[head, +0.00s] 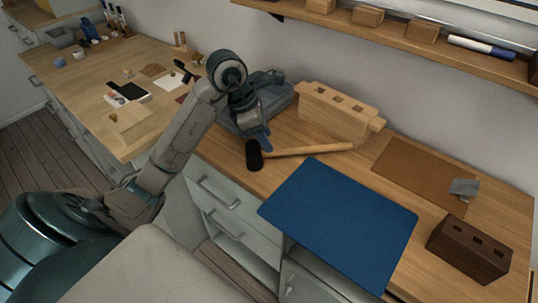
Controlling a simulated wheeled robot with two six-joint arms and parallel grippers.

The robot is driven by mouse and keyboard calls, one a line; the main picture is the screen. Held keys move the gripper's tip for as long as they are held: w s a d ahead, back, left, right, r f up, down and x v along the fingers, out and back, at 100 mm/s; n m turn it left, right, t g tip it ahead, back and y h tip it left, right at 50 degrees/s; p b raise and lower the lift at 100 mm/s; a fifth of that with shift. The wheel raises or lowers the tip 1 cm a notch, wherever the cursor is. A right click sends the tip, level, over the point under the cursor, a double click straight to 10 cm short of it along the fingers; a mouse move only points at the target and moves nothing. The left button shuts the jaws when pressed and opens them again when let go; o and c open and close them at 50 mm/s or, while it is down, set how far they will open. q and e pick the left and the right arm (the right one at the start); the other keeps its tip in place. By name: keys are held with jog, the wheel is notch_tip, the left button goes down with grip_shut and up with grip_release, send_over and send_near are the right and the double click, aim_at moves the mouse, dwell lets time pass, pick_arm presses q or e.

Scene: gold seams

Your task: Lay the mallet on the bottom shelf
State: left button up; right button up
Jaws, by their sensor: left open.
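The mallet (310,150) lies on the wooden bench, its black head (254,155) near the front edge and its light wooden handle pointing right. My left gripper (264,142) is open and points down just above and behind the mallet's head, close to where head and handle meet. I cannot tell whether it touches the mallet. Below the bench, under the drawers, is an open shelf space (240,256) in the grey cabinet; much of its inside is hidden. My right gripper is not in view.
A pale wooden block with holes (340,112) stands behind the mallet. A blue mat (340,220) lies to the right, along the front. Farther right are a brown mat (415,172), a grey cloth (464,188) and a dark block (467,250). A wall shelf (390,30) runs above.

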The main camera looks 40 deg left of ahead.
aim_at(300, 152)
pick_arm(q)
jog(key=x, duration=0.4)
jog(key=shift+s+d+b, duration=0.2)
jog(key=shift+s+b, duration=0.1)
jog(key=shift+b, duration=0.05)
jog(key=shift+w+d+f, duration=0.1)
jog(key=shift+w+f, duration=0.1)
jog(key=shift+f, duration=0.25)
grip_shut()
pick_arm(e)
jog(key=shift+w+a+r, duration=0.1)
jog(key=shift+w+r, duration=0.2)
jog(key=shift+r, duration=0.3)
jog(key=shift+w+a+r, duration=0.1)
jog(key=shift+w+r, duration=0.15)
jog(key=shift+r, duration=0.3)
pick_arm(q)
jog(key=shift+r, duration=0.15)
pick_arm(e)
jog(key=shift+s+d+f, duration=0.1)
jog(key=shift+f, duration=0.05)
